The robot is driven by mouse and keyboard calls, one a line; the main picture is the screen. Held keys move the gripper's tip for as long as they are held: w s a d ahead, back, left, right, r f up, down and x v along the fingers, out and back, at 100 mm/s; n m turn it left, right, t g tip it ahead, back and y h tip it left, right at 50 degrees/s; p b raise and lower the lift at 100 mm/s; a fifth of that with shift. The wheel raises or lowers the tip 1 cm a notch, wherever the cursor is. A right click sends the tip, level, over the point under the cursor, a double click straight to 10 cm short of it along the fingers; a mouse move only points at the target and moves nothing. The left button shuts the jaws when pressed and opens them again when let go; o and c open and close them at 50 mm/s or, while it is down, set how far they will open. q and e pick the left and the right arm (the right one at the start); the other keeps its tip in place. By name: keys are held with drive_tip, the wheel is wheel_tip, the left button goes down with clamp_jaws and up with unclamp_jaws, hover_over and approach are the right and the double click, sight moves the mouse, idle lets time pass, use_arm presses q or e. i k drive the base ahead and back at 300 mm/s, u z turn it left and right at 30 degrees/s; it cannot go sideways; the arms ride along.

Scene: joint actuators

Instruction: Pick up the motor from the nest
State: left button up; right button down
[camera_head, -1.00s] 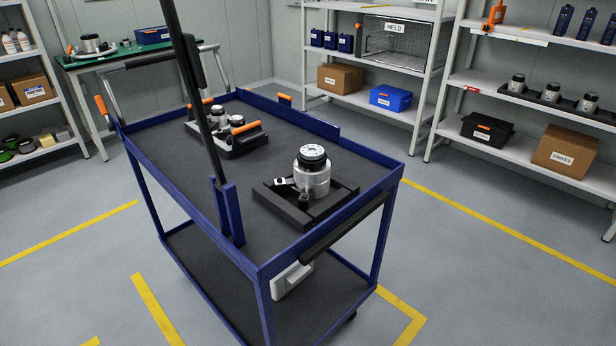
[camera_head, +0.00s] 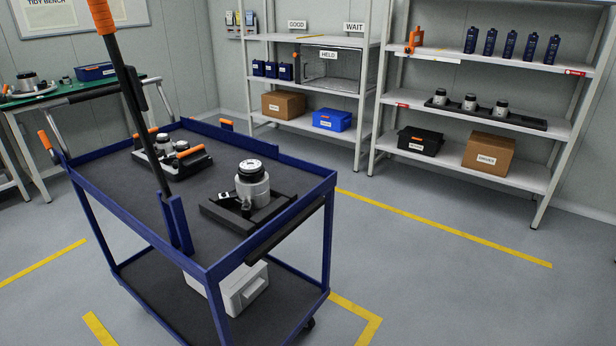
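The motor (camera_head: 252,188), a silver cylinder with a black top, stands upright in a dark square nest (camera_head: 216,212). The nest sits near the front right end of the blue cart's (camera_head: 204,273) dark top deck. The motor's lower part is partly hidden by small fittings of the nest. Neither of my grippers shows in the head view, and nothing touches the motor.
A black tray (camera_head: 190,163) with several silver parts lies farther back on the cart. A dark post (camera_head: 129,93) rises from the cart's near side. Shelves (camera_head: 469,166) line the back wall; a green bench (camera_head: 20,100) stands left. Floor right of the cart is free.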

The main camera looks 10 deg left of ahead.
sight(252, 194)
drive_tip(key=z, duration=0.25)
drive_tip(key=i, duration=0.85)
drive_tip(key=u, duration=0.15)
